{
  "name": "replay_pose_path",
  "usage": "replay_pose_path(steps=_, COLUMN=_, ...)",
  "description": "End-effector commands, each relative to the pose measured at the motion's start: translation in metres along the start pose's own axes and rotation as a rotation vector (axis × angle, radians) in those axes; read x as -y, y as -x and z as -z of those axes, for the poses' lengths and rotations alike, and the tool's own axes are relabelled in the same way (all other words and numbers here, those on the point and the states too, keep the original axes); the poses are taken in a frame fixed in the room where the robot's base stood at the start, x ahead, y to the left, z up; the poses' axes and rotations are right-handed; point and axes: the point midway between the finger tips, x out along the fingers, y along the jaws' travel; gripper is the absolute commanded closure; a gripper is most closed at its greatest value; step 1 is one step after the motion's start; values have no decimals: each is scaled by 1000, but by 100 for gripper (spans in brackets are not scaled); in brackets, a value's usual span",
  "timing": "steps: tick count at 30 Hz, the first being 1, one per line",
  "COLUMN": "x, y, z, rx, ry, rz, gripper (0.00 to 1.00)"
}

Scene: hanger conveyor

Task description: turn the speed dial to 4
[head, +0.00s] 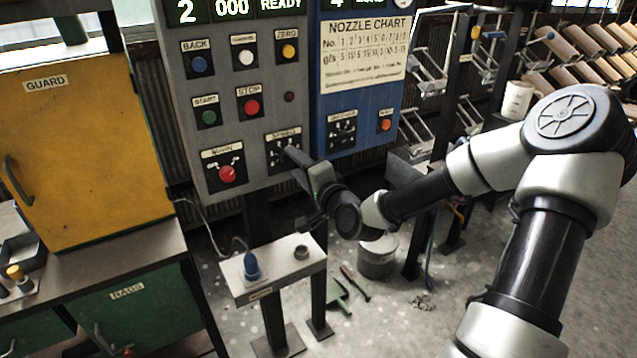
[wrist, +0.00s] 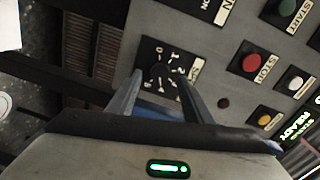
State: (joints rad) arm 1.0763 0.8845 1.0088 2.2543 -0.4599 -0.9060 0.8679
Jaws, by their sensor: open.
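The speed dial (wrist: 157,72) is a dark knob on a black square plate with white numerals, low on the right of the grey control panel (head: 246,170). Its plate (head: 272,152) also shows in the head view, partly covered by my gripper (head: 290,152). In the wrist view my gripper (wrist: 159,80) is open, its two fingers pointing at the plate with the knob between their tips. I cannot tell whether the fingers touch the knob. Some numerals show around the knob, but its pointer setting is unclear.
A red stop button (head: 252,106), a red knob (head: 227,174) and a green start button (head: 209,117) are close by on the panel. A blue panel (head: 335,112) stands to the right. A small stand (head: 284,283) with a blue item is below.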

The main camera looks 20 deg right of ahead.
Motion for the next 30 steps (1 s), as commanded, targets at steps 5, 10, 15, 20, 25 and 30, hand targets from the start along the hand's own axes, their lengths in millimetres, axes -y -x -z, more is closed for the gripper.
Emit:
replay_pose_path(steps=5, x=1, y=45, z=2, rx=-3, ry=0, rz=-2, gripper=54)
replay_pose_path(steps=10, x=1, y=88, z=2, rx=-3, ry=-1, rz=-2, gripper=54)
replay_pose_path(steps=15, x=10, y=119, z=2, rx=0, ry=-8, rz=-2, gripper=54)
replay_pose_path(steps=20, x=11, y=130, z=6, rx=-4, ry=-6, rz=3, gripper=54)
replay_pose_path(steps=25, x=8, y=140, z=4, rx=-3, ry=-6, rz=3, gripper=54)
replay_pose_path(steps=30, x=4, y=146, z=2, rx=-1, ry=-4, rz=2, gripper=54)
